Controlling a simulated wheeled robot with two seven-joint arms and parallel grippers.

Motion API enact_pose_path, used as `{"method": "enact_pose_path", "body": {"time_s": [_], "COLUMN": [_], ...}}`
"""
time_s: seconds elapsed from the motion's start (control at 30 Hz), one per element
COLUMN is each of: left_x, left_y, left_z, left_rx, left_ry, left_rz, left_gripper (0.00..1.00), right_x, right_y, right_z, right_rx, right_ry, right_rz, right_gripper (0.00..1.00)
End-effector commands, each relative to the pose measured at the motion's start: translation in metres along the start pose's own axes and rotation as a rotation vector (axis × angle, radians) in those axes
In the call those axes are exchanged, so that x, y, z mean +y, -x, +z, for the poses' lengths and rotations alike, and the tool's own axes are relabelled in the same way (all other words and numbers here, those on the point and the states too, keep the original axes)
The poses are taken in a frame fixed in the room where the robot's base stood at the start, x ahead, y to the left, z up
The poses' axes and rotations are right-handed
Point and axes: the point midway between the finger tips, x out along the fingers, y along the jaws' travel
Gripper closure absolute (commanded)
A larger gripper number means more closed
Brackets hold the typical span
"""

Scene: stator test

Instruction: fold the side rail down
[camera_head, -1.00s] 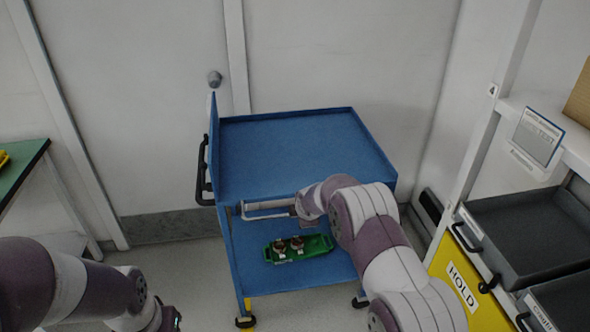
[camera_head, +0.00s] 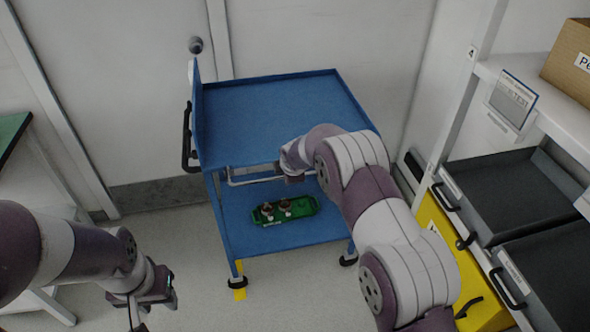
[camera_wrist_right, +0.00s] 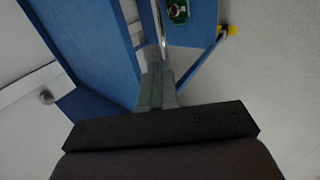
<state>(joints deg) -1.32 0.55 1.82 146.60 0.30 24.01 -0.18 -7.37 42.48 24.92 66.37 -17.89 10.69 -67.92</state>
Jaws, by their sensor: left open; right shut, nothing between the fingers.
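The side rail (camera_head: 252,181) is a thin pale bar along the near side of the blue cart (camera_head: 270,108), just under the top shelf's edge. My right gripper (camera_head: 292,174) is at the rail's right end, partly hidden by my own arm. In the right wrist view the shut fingers (camera_wrist_right: 156,88) point along the cart's side, with the shiny rail (camera_wrist_right: 160,28) running up from their tips. I cannot tell whether they touch it. My left gripper (camera_head: 151,302) is open and empty over the floor at lower left, away from the cart.
A green tray (camera_head: 306,211) with small parts sits on the cart's lower shelf. A black handle (camera_head: 187,140) is at the cart's left end. Dark drawers (camera_head: 515,195) and a yellow bin (camera_head: 440,235) stand close on the right. A green-topped bench (camera_head: 12,130) is at far left.

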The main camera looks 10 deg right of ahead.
Motion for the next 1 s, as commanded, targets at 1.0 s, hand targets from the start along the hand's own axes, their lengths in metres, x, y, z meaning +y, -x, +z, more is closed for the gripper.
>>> {"method": "enact_pose_path", "body": {"time_s": [1.0], "left_x": [0.000], "left_y": [-0.036], "left_z": [0.006], "left_rx": [-0.004], "left_ry": [0.000], "left_rz": [0.000], "left_gripper": [0.58], "right_x": [-0.056], "right_y": [0.068], "right_z": [0.001], "right_rx": [0.000], "right_ry": [-0.001], "right_rz": [-0.004], "right_gripper": [1.00]}}
